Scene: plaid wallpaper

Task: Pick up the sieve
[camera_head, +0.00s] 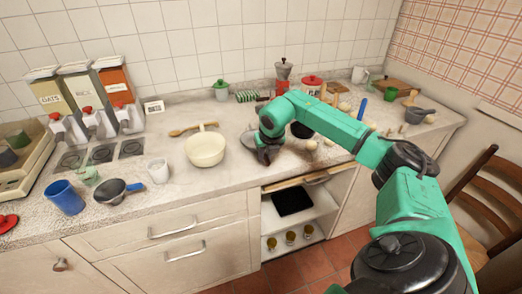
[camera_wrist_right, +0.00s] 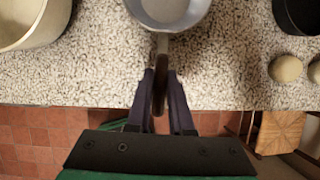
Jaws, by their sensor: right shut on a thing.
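The sieve (camera_head: 247,139) looks like a pale grey round bowl on the counter, partly hidden behind my right gripper (camera_head: 266,152) in the head view. In the right wrist view, its bowl (camera_wrist_right: 168,12) is cut off by the top edge. Its dark handle points toward me, between the two fingers of my right gripper (camera_wrist_right: 160,82), which is shut on it. The sieve is at or just above the counter; I cannot tell if it touches. My left gripper is not in view.
A cream bowl (camera_head: 205,150) stands close left of the sieve. A dark pan (camera_wrist_right: 298,14) and round pale items (camera_wrist_right: 285,69) lie to the right. The counter's front edge runs under my gripper. A blue-handled dark pan (camera_head: 112,190) and blue cup (camera_head: 65,197) stand left.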

